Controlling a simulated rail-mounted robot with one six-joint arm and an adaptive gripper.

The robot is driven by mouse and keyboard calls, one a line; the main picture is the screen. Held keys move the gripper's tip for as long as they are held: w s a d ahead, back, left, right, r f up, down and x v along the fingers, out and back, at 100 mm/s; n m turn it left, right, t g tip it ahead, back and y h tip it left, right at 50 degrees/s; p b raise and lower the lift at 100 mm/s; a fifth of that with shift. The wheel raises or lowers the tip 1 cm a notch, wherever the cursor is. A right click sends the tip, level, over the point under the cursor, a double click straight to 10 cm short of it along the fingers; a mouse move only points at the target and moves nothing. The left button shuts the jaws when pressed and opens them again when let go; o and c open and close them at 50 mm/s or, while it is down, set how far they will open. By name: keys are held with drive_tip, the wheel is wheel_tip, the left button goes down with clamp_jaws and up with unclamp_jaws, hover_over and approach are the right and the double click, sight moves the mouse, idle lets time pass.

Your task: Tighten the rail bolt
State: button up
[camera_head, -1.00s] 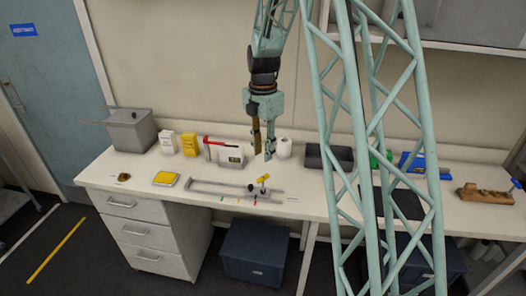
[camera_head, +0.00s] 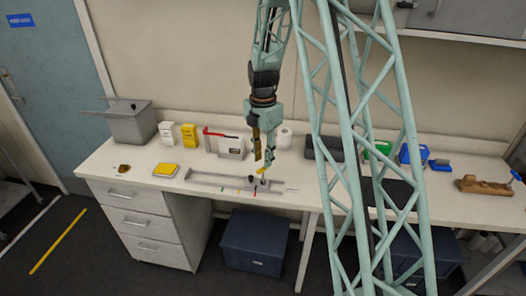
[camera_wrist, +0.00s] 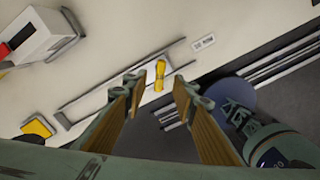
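The rail (camera_head: 215,181) is a long, pale metal fixture lying on the bench, with coloured marks on the bench along its front edge. A small dark carriage (camera_head: 262,184) sits near its right end. A yellow handle (camera_head: 260,170), apparently on the bolt, stands above the carriage. My gripper (camera_head: 263,158) points down just above it. In the wrist view the two tan fingers (camera_wrist: 169,89) are apart, and the yellow handle (camera_wrist: 159,74) shows beyond and between their tips. The bolt itself is too small to make out, and I cannot tell whether the fingers touch the handle.
A yellow pad (camera_head: 166,170), boxes (camera_head: 189,140), a white device with a red lever (camera_head: 231,147) and a white roll (camera_head: 284,138) stand around the rail. A grey bin (camera_head: 132,122) is at left. The bench in front of the rail is narrow, with its edge close.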

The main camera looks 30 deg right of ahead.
sight(263, 168)
drive_tip(key=shift+f, duration=3.15)
drive_tip(key=shift+c, duration=0.4)
clamp_jaws()
